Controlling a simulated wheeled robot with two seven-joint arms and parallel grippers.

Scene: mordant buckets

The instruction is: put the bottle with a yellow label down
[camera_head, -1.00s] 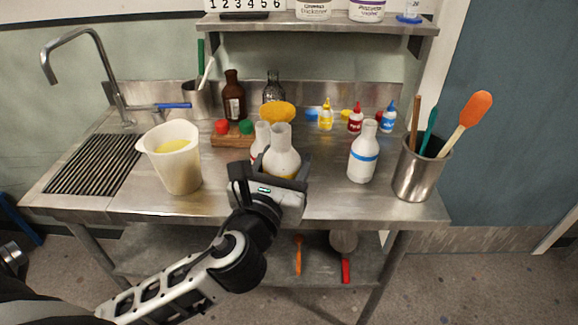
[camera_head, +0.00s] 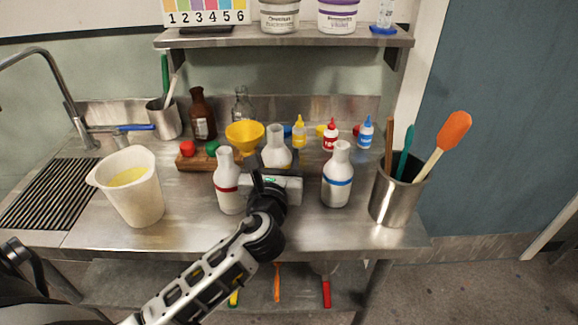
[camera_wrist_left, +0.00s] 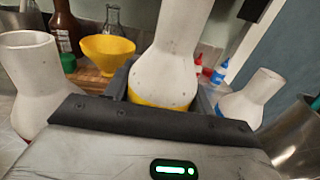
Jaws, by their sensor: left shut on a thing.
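The white bottle with a yellow label (camera_head: 276,150) is upright in my left gripper (camera_head: 274,180), between the red-banded bottle and the blue-banded bottle. In the left wrist view the bottle (camera_wrist_left: 172,60) stands between the jaws, with its yellow band (camera_wrist_left: 158,101) just above them. My left gripper is shut on it. The bottle's base is hidden, so I cannot tell whether it touches the counter. My right gripper is not in view.
A red-banded bottle (camera_head: 228,183) stands close left of the gripper, a blue-banded bottle (camera_head: 337,178) to its right. A yellow funnel (camera_head: 244,134) and small dropper bottles (camera_head: 330,134) are behind. A pitcher (camera_head: 134,188) stands left, a steel utensil pot (camera_head: 397,196) right.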

